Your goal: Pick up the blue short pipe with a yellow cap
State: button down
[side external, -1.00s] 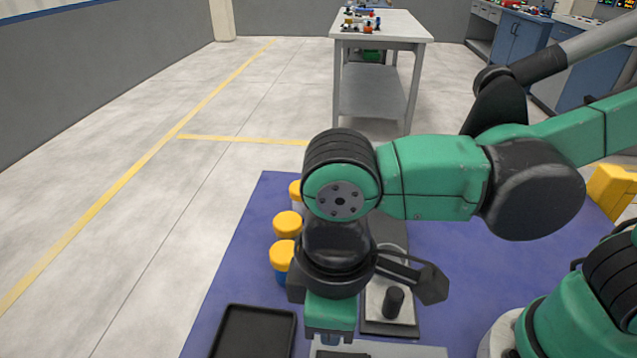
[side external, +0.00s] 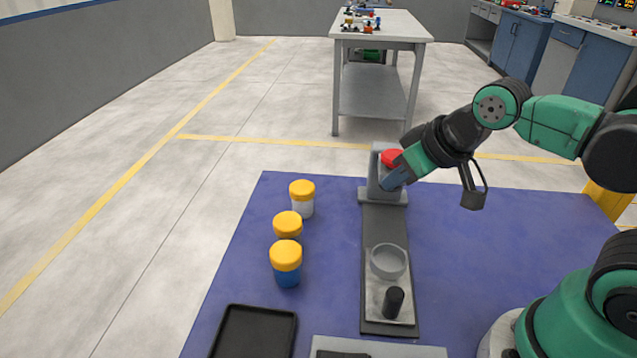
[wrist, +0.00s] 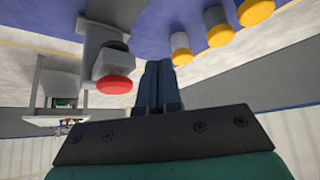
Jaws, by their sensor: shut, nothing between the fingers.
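The blue short pipe with a yellow cap (side external: 287,266) stands upright on the blue mat, nearest the camera in a row of three yellow-capped pipes. A middle yellow-capped pipe (side external: 288,226) stands behind it, its body partly hidden. A white-bodied one (side external: 302,200) stands farthest back. The wrist view shows three yellow caps (wrist: 218,35) at upper right; which is the blue pipe's I cannot tell there. My gripper (side external: 395,180) is shut and empty beside the red button at the back, well away from the pipes. Its fingers (wrist: 155,80) are together in the wrist view.
The red button (side external: 391,157) sits on a grey stand (side external: 387,197), close to my fingers. A grey ring (side external: 388,263) and black peg (side external: 393,302) are on the dark base strip. A black tray (side external: 254,308) lies front left. The mat (side external: 236,265) left of the pipes is clear.

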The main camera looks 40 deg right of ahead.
jog(key=shift+d, duration=0.35)
jog(key=shift+c, duration=0.2)
grip_release()
